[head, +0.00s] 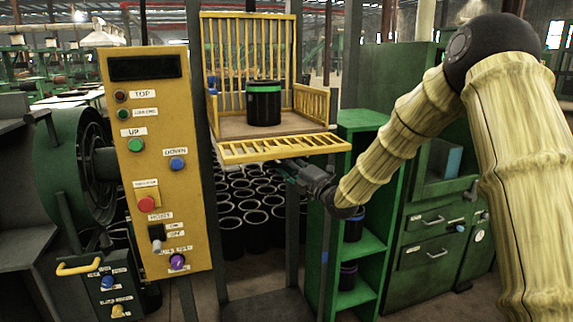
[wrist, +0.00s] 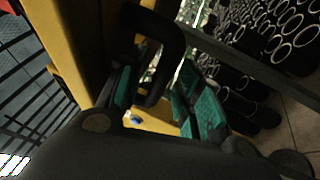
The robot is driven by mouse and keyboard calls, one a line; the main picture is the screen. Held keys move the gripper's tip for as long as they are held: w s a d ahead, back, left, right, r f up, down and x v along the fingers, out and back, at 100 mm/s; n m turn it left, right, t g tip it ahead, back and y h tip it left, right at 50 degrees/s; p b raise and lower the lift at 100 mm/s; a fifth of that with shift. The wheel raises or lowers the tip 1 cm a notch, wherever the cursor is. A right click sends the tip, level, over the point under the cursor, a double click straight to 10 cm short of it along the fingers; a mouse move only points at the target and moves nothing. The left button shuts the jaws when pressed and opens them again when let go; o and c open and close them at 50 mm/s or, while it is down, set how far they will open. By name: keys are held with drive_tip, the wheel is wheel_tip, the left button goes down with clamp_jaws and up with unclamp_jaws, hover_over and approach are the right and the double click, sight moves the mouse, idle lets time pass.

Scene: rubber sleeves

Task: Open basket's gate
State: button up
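The yellow basket (head: 222,125) stands raised beside the control panel. Its slatted front gate (head: 285,148) is folded down and lies about level, sticking out from the floor's front edge. A black sleeve with a green band (head: 263,110) stands upright inside. My gripper (head: 285,170) is just below the gate, near its underside; I cannot tell whether they touch. My gripper's own dark body hides much of that view.
A yellow control panel (head: 160,240) with buttons is at the left. Several black sleeves (head: 245,200) stand on the floor below the basket. A green shelf (head: 362,245) and green cabinet (head: 430,225) stand at the right. Dark posts (head: 291,240) flank the space under the basket.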

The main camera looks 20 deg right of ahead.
sight(285, 154)
drive_tip(key=shift+w, duration=0.1)
clamp_jaws()
drive_tip(key=shift+r, duration=0.1)
drive_tip(key=shift+s+a+r+g+p, duration=0.1)
drive_tip(key=shift+s+r+g+p, duration=0.1)
drive_tip(key=shift+r+g+p, duration=0.3)
drive_tip(key=shift+s+r+m+h+b, duration=0.2)
drive_tip(key=shift+m+h+b, duration=0.15)
drive_tip(key=shift+b, duration=0.2)
drive_tip(key=shift+r, duration=0.35)
unclamp_jaws()
drive_tip(key=shift+s, duration=0.15)
